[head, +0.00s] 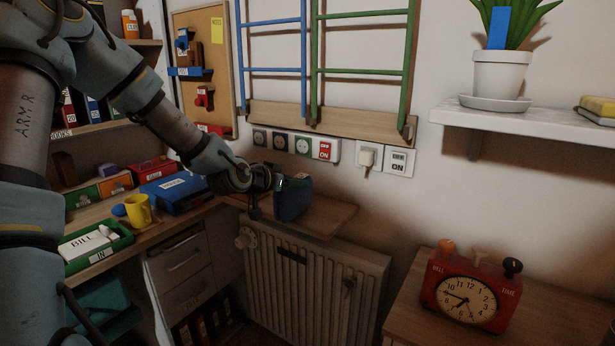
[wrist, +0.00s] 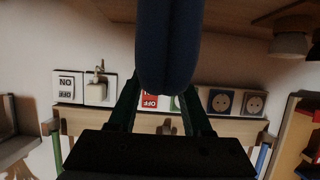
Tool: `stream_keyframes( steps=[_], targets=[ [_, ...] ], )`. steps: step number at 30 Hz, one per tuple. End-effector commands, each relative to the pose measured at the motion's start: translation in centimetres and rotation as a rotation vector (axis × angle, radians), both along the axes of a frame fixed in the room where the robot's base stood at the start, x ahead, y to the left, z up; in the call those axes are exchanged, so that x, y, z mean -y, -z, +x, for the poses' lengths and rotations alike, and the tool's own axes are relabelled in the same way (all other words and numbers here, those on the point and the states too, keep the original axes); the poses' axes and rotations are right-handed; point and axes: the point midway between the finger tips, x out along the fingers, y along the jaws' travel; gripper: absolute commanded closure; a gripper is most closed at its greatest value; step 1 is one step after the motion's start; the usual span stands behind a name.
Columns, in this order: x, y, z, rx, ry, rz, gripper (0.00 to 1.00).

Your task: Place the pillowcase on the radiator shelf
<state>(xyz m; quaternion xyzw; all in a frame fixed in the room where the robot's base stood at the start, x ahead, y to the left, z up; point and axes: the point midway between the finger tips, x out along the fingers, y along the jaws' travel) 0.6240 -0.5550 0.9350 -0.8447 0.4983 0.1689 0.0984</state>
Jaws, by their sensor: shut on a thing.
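The pillowcase (head: 293,200) is a dark blue folded bundle. It also fills the upper middle of the wrist view (wrist: 168,45). My gripper (head: 276,184) is shut on it; in the wrist view the two dark fingers (wrist: 162,102) stand on either side of it. The radiator shelf (head: 332,216) is a wooden board above the ribbed radiator (head: 310,285). The pillowcase hangs upright over the left-middle part of this shelf. Its lower end overlaps the shelf in the head view, and I cannot tell whether it touches. My gripper and the pillowcase hide part of the shelf's left side.
Switches and sockets (head: 300,146) line the wall above the shelf. Left is a desk with a blue box (head: 175,192), a yellow mug (head: 138,209) and a green tray (head: 124,240). A red clock (head: 468,292) stands on a right-hand surface. The shelf's right part is bare.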

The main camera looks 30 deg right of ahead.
Motion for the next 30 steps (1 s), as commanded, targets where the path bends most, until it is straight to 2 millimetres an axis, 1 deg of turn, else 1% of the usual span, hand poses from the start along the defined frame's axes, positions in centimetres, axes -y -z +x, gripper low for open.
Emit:
stream_keyframes(
  steps=[1, 4, 6, 11, 17, 18, 21, 30],
  targets=[
    [1.3, -0.3, 0.6, -0.001, 0.001, -0.003, 1.0],
    [2.9, -0.2, 1.5, -0.001, 0.0, -0.002, 1.0],
    [3.6, -0.2, 2.0, 0.0, 0.0, -0.001, 1.0],
    [4.5, -0.1, 2.5, -0.001, -0.002, -0.002, 1.0],
    [7.4, -0.2, 4.0, -0.001, -0.001, -0.003, 1.0],
    [7.3, 0.4, 4.0, -0.005, -0.002, 0.0, 1.0],
    [7.2, 1.3, 4.0, -0.004, -0.002, 0.0, 1.0],
    [7.2, 1.6, 4.0, 0.0, -0.001, 0.0, 1.0]
  ],
)
